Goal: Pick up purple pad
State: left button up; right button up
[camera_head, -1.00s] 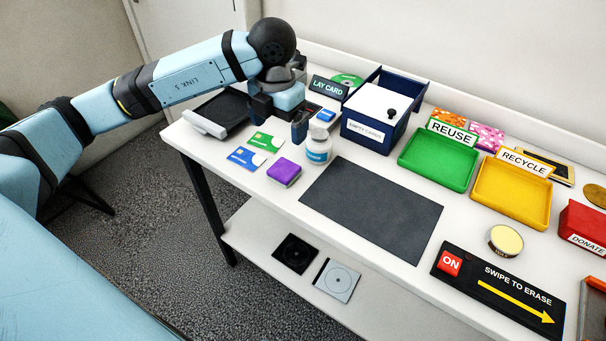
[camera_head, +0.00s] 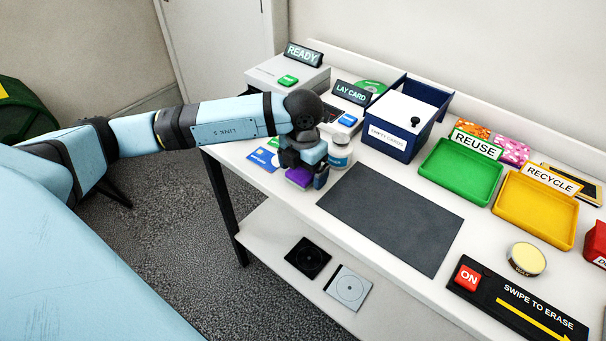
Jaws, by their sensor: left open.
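The purple pad (camera_head: 299,177) lies on the white table near its front edge, left of the dark grey mat. My left gripper (camera_head: 304,180) is open and pointing down right over the pad. One dark finger shows just right of the pad; the other finger is hidden. The gripper covers the upper part of the pad, and I cannot tell whether the fingers touch it. My right gripper is not in view.
A white jar (camera_head: 340,157) stands close behind the gripper. A blue card (camera_head: 263,159) lies to the left. The dark mat (camera_head: 390,215) is bare. A blue box (camera_head: 405,120), green tray (camera_head: 459,171) and yellow tray (camera_head: 534,208) stand further right.

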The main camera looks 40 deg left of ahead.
aim_at(303, 171)
pick_arm(q)
jog(key=shift+f, duration=0.3)
jog(key=c, duration=1.1)
jog(key=shift+r, duration=0.15)
notch_tip(303, 171, up, 20)
jog(key=shift+f+p, duration=0.1)
jog(key=shift+p, duration=0.55)
